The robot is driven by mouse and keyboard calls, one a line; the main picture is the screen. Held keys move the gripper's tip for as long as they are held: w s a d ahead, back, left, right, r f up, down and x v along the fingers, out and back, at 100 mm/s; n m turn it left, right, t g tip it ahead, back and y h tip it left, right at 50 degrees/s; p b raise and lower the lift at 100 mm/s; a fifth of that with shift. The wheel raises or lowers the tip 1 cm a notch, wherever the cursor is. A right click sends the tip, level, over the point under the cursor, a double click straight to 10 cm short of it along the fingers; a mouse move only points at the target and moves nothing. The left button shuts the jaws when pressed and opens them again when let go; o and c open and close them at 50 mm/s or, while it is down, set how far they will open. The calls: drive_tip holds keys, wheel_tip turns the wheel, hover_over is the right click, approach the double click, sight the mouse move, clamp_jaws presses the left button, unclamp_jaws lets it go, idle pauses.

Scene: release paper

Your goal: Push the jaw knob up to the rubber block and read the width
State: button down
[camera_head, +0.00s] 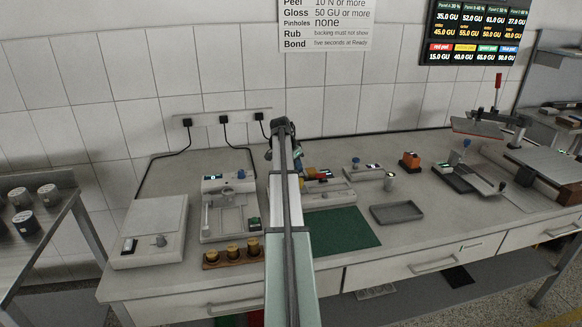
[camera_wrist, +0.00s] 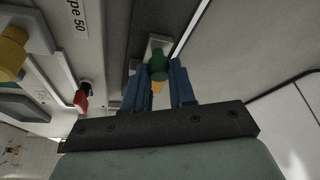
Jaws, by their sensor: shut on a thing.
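In the wrist view my gripper (camera_wrist: 159,78) has two blue fingers on either side of a round green knob (camera_wrist: 159,64), and they are shut on it. A small orange piece (camera_wrist: 157,87) shows just below the knob, between the fingers. A pale plate (camera_wrist: 158,43) lies behind the knob. I cannot tell for sure which part is the jaw knob or the rubber block. In the head view my own arm hides most of the gripper and what it holds. Small red and yellow parts (camera_head: 322,174) show right of the arm. No width reading is legible.
On the bench a green mat (camera_head: 345,232) and a grey tray (camera_head: 397,211) lie right of my arm. A rack with brown-topped jars (camera_head: 233,252) stands left.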

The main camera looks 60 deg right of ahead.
drive_tip(key=shift+s+d, duration=0.5)
drive_tip(key=shift+s, duration=0.05)
drive_tip(key=c, duration=1.2)
unclamp_jaws()
drive_tip(key=shift+s, duration=0.1)
drive_tip(key=shift+o, duration=1.4)
drive_tip(key=shift+w+a, duration=0.1)
drive_tip(key=shift+w, duration=0.1)
drive_tip(key=shift+w+a+r, duration=0.1)
drive_tip(key=shift+a+r, duration=0.1)
drive_tip(key=shift+r, duration=0.35)
drive_tip(key=v, duration=1.2)
drive_tip(key=shift+a+r, duration=0.15)
drive_tip(key=shift+r, duration=0.15)
drive_tip(key=shift+w, duration=0.1)
